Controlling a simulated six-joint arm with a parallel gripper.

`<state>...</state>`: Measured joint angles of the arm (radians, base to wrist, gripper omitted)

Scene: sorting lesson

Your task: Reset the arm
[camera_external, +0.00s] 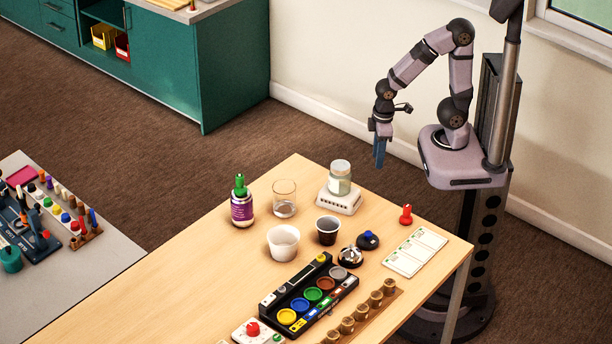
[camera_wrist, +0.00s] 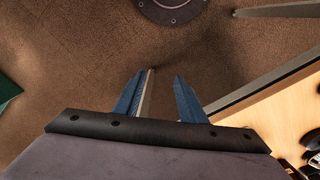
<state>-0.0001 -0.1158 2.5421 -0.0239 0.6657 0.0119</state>
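My gripper (camera_external: 379,152) hangs from my raised arm beyond the far edge of the wooden table (camera_external: 190,290), above the brown floor. Its blue fingers point down. The table's edge (camera_wrist: 262,95) shows at the right of the wrist view.
The table holds a jar on a white scale (camera_external: 338,201), a glass (camera_external: 284,205), a purple bottle (camera_external: 242,208), a white cup (camera_external: 283,243), a dark cup (camera_external: 327,232), a bell (camera_external: 350,257), a paint tray (camera_external: 262,298) and a red-topped piece (camera_external: 406,215). Another table (camera_external: 70,300) stands left.

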